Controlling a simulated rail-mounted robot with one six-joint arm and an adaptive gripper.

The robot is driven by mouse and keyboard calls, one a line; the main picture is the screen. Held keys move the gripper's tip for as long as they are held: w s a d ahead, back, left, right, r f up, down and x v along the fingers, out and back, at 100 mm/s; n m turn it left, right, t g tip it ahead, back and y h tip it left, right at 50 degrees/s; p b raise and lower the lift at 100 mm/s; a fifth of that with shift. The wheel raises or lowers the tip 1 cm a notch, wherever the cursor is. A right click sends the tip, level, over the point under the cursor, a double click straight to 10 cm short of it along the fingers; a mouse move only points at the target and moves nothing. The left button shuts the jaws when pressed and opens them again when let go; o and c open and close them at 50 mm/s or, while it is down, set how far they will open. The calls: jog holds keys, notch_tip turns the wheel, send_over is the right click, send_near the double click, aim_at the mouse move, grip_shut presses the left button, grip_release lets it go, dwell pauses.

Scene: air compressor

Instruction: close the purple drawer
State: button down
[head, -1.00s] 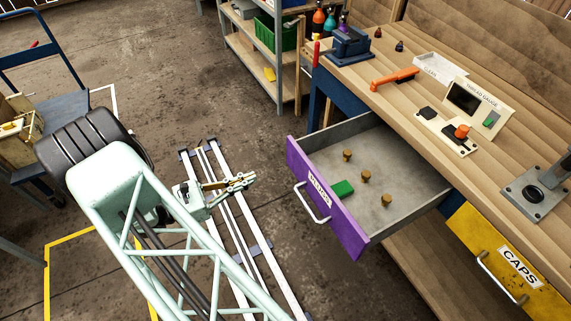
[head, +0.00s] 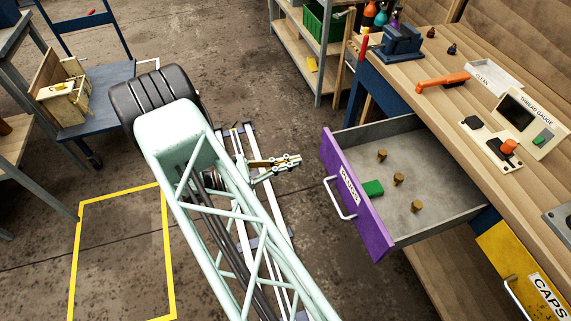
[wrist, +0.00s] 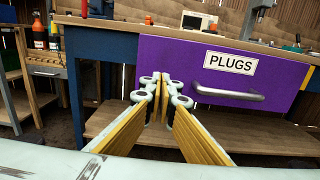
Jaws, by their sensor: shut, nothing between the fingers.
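The purple drawer (head: 375,228), labelled PLUGS, is pulled out from under the wooden workbench. Several brass plugs (head: 398,179) and a green block (head: 373,188) lie inside it. Its silver handle (head: 340,200) is on the front; in the wrist view the handle (wrist: 226,93) is right of my fingers. My gripper (head: 298,160) is shut and empty, just left of the drawer front's far end and apparently apart from it. In the wrist view the closed fingertips (wrist: 163,79) point at the purple front (wrist: 172,55), left of the label.
A yellow drawer (head: 508,262) labelled CAPS is closed, right of the purple one. The workbench top (head: 440,65) carries a thread gauge (head: 518,112) and an orange-handled tool (head: 443,82). A shelf (head: 305,45) stands behind. The floor before the drawer is clear.

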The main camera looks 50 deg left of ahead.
aim_at(327, 153)
jog(key=b+x, duration=0.1)
jog(key=x, duration=0.8)
jog(key=shift+w, duration=0.1)
dwell(0.4)
